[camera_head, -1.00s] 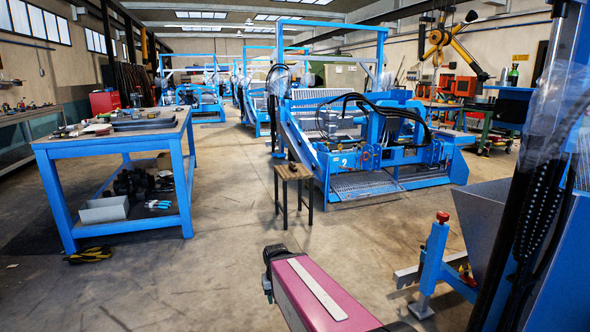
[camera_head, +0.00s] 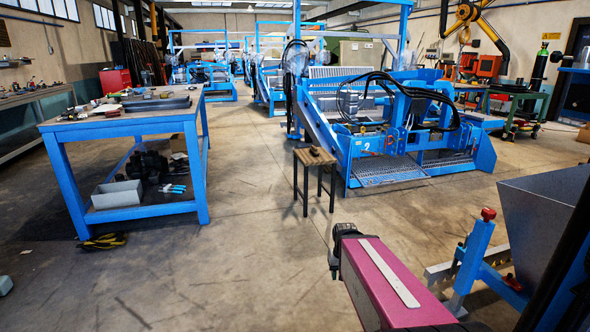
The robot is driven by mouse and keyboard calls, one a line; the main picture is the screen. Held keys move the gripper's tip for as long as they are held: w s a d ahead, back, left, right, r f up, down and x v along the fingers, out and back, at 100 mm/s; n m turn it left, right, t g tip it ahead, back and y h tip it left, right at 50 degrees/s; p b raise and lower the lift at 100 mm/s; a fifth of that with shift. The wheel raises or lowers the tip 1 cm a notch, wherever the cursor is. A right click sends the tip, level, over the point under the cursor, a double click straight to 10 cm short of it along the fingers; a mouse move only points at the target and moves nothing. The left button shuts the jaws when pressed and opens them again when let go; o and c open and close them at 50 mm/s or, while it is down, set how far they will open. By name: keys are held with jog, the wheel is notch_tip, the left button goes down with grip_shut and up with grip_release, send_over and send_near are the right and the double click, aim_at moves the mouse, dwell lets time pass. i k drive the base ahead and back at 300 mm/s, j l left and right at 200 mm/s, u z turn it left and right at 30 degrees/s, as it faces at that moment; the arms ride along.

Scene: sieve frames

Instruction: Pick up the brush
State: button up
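A small dark brown object (camera_head: 315,151) lies on top of a small wooden-topped stool (camera_head: 303,157) near the middle of the view. It may be the brush, but it is too small to tell. My magenta arm link with a pale strip reaches in from the bottom right and ends in a dark part in front of the stool. I can make out no gripper fingers, and the gripper itself does not show. Open floor lies between my arm and the stool.
A blue workbench (camera_head: 201,170) with tools and a lower shelf stands at left. A yellow-and-black coil (camera_head: 103,241) lies by its leg. A blue machine (camera_head: 383,172) stands right behind the stool. A grey hopper (camera_head: 540,215) is close at right. The centre floor is clear.

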aim_at(313, 150)
jog(key=i, duration=1.35)
jog(key=i+j+z, duration=0.1)
jog(key=i, duration=1.25)
jog(key=i+j, duration=0.15)
jog(key=i, duration=1.15)
